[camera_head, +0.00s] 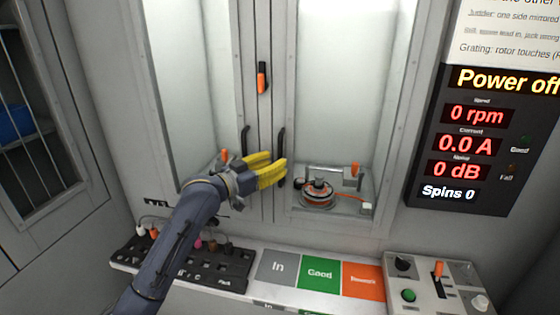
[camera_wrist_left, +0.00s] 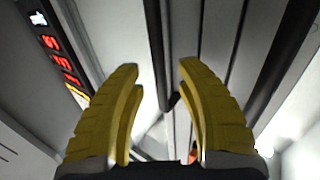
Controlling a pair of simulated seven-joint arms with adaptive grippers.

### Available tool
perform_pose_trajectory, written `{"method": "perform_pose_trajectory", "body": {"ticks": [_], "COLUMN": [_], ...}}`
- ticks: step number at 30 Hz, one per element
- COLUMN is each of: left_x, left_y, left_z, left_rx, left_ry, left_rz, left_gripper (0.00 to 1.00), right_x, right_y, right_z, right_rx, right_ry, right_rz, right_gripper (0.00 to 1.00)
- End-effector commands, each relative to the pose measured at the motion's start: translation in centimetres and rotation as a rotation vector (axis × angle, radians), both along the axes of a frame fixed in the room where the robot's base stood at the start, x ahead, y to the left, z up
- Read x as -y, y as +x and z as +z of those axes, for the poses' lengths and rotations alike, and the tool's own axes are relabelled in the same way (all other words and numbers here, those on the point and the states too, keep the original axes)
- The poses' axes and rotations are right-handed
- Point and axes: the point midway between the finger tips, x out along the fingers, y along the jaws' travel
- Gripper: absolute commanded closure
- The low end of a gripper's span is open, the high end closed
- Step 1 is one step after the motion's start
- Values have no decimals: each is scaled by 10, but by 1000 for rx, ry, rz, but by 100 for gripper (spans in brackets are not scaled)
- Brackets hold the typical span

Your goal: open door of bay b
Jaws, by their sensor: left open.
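Two tall glass doors stand side by side, the left door (camera_head: 190,85) and the right door (camera_head: 345,85); I see no readable bay letter on either. Each has a dark vertical bar handle at the centre seam, the left handle (camera_head: 246,139) and the right handle (camera_head: 281,143). Both doors look shut. My left gripper (camera_head: 277,163), with yellow fingers, is open at the lower part of the right handle. In the left wrist view a dark bar (camera_wrist_left: 155,45) runs between the open fingertips (camera_wrist_left: 159,66); I cannot tell whether they touch it. My right gripper is not in view.
An orange-black latch (camera_head: 262,78) sits on the centre post. Behind the right door is a hub motor (camera_head: 318,190) on a fixture. Below are a dark connector rack (camera_head: 230,282), In/Good/Rework pads (camera_head: 320,272) and a control box (camera_head: 440,285). A display (camera_head: 475,140) reads Power off.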

Motion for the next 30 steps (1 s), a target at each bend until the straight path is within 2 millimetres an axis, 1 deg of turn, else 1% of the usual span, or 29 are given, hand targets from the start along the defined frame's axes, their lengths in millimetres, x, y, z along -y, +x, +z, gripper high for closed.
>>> {"method": "perform_pose_trajectory", "body": {"ticks": [3, 9, 20, 21, 30], "left_x": [9, 17, 19, 19, 19], "left_y": [9, 17, 19, 19, 19], "left_z": [1, 0, 0, 0, 0], "left_rx": [0, -1, 1, 1, 0], "left_ry": [-1, -1, 1, 1, 0], "left_rz": [0, 0, 0, 0, 0], "left_gripper": [64, 64, 64, 61, 96], "right_x": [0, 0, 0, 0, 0], "right_y": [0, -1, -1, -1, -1], "right_z": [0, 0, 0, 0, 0], "right_rx": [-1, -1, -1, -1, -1], "right_ry": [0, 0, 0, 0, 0], "right_rz": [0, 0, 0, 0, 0], "right_gripper": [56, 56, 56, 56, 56]}}
